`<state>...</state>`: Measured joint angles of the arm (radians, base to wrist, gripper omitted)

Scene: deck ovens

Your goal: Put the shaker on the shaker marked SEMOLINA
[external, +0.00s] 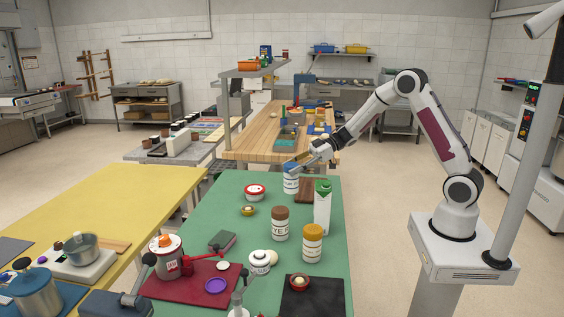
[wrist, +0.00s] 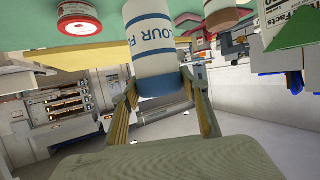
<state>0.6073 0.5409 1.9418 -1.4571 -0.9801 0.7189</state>
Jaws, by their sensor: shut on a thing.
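A white shaker with a blue cap and blue lettering (external: 291,184) stands upright at the far end of the green table. My gripper (external: 293,166) is shut on its cap from above and to the right. In the wrist view the shaker (wrist: 152,40) appears upside down, with "FLOUR" partly legible, between my gripper's fingers (wrist: 160,88). I cannot tell whether its base touches the table. A yellow-capped shaker (external: 312,245) stands nearer the front; its lettering is too small to read. A brown-capped shaker (external: 280,225) has a label that looks like "RYE".
A white carton with a green top (external: 322,210) stands close to the right of the held shaker. A white lidded jar (external: 260,263) and a dark mat (external: 315,303) are nearer the front of the green table (external: 215,205).

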